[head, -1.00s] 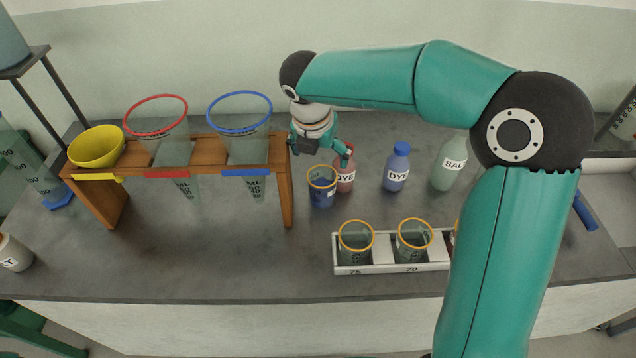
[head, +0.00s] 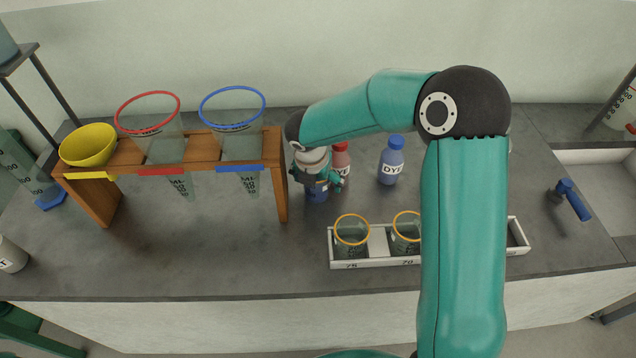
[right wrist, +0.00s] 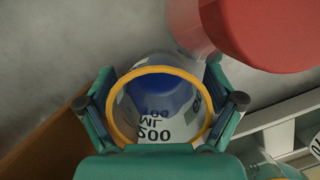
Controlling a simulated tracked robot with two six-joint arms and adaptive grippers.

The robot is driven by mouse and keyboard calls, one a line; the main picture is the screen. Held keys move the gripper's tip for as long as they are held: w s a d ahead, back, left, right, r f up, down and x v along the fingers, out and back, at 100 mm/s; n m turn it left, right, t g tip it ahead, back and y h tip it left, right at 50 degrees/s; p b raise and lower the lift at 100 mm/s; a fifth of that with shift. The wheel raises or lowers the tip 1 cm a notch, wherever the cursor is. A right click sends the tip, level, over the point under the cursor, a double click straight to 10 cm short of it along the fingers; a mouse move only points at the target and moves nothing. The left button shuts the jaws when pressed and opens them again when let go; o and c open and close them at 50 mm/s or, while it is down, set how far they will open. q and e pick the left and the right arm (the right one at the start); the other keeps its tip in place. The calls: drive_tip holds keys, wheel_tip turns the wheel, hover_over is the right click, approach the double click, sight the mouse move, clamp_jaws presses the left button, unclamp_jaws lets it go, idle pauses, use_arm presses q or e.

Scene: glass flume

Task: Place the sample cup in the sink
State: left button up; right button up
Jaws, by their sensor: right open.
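The sample cup (head: 317,196) has an orange rim and blue contents. It stands on the grey bench just right of the wooden rack, mostly hidden by my right gripper in the head view. My right gripper (head: 321,187) is over it. In the right wrist view the open right gripper (right wrist: 160,110) has one finger on each side of the cup (right wrist: 158,125), with the rim between them. I cannot tell whether the fingers touch it. The sink (head: 606,182) is a pale basin at the far right, partly out of frame. My left gripper is not in view.
A red dye bottle (head: 341,158) stands close behind the cup and a blue one (head: 391,160) further right. A wooden funnel rack (head: 283,190) is close on the left. A white tray (head: 378,240) with orange-rimmed cups lies in front. A blue-handled tap (head: 573,203) stands by the sink.

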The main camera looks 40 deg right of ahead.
drive_tip(key=shift+f, duration=0.1)
drive_tip(key=shift+s, duration=0.1)
drive_tip(key=c, duration=1.1)
drive_tip(key=shift+c, duration=0.2)
